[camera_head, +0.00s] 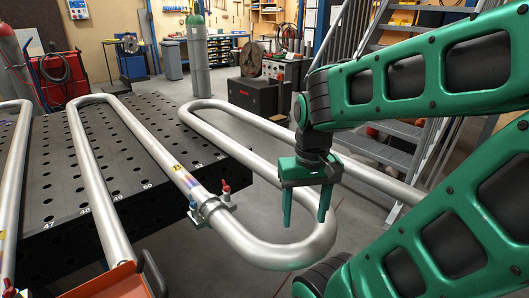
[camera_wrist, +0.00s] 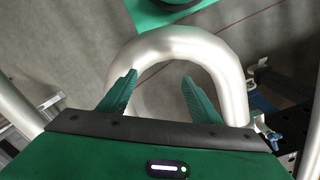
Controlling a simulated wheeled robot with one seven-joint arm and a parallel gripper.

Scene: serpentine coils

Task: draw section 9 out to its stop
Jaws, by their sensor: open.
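A silver serpentine pipe coil (camera_head: 98,190) lies on the black perforated table and runs off its right edge. Its near U-bend (camera_head: 288,257) hangs past the table edge and shows below my gripper in the wrist view (camera_wrist: 170,43). I cannot read a section number 9 on it. My gripper (camera_head: 305,222) is open and empty, fingers pointing down above the bend. In the wrist view the gripper (camera_wrist: 160,77) has its right finger over the inside of the bend and its left finger over one pipe leg. I cannot tell any contact.
A clamp (camera_head: 212,206) with red and blue handles holds the pipe at the edge of the perforated table (camera_head: 160,220). Numbers such as 47 to 50 mark that edge. An orange part (camera_head: 105,281) is at lower left. Metal stairs (camera_head: 385,140) stand behind my arm. Grey floor lies right.

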